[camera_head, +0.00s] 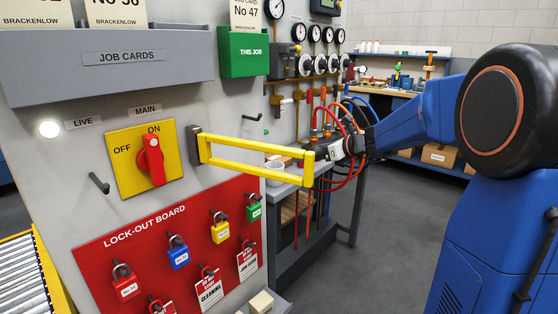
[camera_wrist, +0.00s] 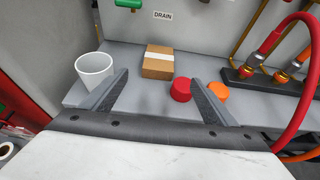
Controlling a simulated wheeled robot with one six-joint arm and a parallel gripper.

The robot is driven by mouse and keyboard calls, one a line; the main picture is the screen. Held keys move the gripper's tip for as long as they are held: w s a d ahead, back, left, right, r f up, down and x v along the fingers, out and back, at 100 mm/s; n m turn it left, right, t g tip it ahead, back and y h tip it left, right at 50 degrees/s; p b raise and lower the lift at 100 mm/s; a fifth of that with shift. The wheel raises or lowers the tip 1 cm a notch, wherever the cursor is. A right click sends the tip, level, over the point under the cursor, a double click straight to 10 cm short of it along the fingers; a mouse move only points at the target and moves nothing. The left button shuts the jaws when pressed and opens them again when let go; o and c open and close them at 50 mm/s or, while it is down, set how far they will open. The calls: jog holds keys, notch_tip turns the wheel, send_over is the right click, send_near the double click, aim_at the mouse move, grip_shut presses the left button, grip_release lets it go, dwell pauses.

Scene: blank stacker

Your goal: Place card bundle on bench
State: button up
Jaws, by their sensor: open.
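In the wrist view a brown bundle with a pale band (camera_wrist: 157,62), which looks like the card bundle, lies on the grey bench (camera_wrist: 125,55) below a "DRAIN" label. My gripper (camera_wrist: 160,84) is open and empty, with its two fingers spread and the bundle beyond them, apart from both. In the head view my gripper (camera_head: 334,151) is at the end of the blue arm, over the bench by the wall. The bundle is hard to tell there, partly behind a yellow bar frame (camera_head: 255,147).
A white cup (camera_wrist: 95,70) stands by the left finger; a red cap (camera_wrist: 181,89) and an orange cap (camera_wrist: 218,92) lie near the right one. A red hose (camera_wrist: 309,80) and pipe fittings crowd the right. The lock-out board (camera_head: 170,240) hangs on the panel left.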

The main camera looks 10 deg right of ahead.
send_near(277, 157)
jog(key=x, duration=0.5)
jog(key=shift+w+d+f, duration=0.15)
jog(key=shift+d+f, duration=0.05)
jog(key=shift+f, duration=0.15)
jog(key=shift+r+x, duration=0.1)
jog(key=shift+x, duration=1.25)
jog(key=shift+r+x, duration=0.15)
jog(key=shift+x, duration=1.25)
jog(key=shift+a, duration=0.15)
jog(key=c, duration=1.2)
jog(key=shift+r, duration=0.1)
